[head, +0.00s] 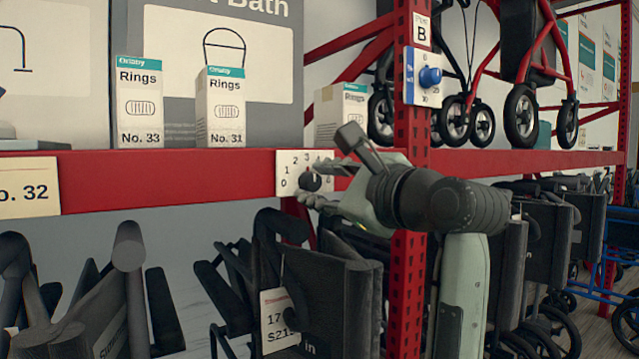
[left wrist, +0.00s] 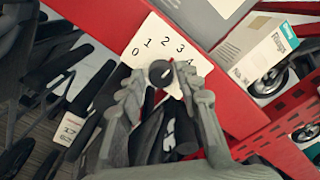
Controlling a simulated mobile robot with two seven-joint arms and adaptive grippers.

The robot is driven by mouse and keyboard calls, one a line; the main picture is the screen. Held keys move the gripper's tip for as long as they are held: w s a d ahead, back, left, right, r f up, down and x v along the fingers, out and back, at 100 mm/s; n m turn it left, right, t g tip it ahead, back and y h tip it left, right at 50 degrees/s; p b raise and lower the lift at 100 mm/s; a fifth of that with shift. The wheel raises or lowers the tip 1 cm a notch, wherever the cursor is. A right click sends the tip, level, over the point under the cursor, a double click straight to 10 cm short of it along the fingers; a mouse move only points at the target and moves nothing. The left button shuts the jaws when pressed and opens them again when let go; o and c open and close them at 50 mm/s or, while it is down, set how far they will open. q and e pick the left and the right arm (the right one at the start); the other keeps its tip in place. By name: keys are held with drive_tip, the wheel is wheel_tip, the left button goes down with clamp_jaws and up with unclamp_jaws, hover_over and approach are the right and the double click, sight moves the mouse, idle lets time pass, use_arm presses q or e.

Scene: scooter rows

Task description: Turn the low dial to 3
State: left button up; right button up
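The low dial is a dark round knob (head: 310,181) on a white plate (head: 286,162) on the red shelf beam, with the numbers 0, 1, 2 and 3 visible. In the left wrist view the knob (left wrist: 159,73) sits below an arc of numbers from 0 to 3, with a 4 partly hidden. My left gripper (head: 322,179) is at the plate. In the left wrist view its two fingers (left wrist: 160,85) stand open on either side of the knob, seemingly not closed on it. My right gripper is not in view.
A second dial with a blue knob (head: 430,76) is on the red post (head: 412,200) above my arm. Boxes labelled Rings (head: 139,105) stand on the shelf. Wheeled walkers (head: 520,100) stand upper right.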

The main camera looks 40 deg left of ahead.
use_arm(q)
drive_tip(key=shift+o, duration=1)
drive_tip(key=v, duration=1.2)
